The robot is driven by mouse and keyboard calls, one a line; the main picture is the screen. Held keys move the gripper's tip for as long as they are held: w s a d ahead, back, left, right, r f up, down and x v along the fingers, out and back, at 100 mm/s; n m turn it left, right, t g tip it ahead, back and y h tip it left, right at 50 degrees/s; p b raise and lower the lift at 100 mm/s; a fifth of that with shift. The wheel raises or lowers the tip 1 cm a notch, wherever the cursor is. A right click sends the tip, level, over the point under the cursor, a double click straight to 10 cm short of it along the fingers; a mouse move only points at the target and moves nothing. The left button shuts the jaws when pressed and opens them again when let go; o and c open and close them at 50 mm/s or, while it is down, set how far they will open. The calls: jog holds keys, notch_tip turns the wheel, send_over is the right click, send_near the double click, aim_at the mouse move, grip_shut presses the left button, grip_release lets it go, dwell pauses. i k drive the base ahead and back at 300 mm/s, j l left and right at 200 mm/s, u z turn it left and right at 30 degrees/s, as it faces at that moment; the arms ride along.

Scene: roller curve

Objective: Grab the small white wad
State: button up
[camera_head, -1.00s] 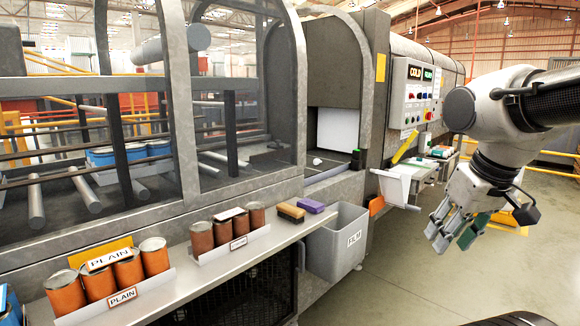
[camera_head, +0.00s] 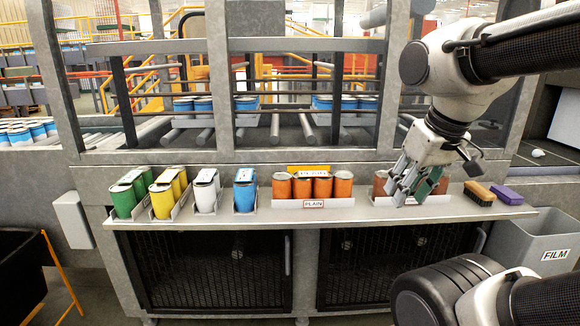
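A small white wad (camera_head: 538,153) lies at the right edge of the head view. It is on the dark floor of the machine's opening, in front of a white panel. My gripper (camera_head: 412,186) is in front of the shelf, left of the wad and well apart from it. Its fingers look spread, with a dark green patch between them that I cannot identify. No wad is in the gripper.
A shelf (camera_head: 345,213) holds green, yellow, white, blue and orange cans. Machine frame posts rise behind my arm.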

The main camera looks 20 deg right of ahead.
aim_at(538, 152)
jog(key=i+l, duration=0.1)
jog(key=l, duration=2.8)
jog(key=i+l, duration=0.1)
jog(key=l, duration=2.8)
jog(key=i+u, duration=0.05)
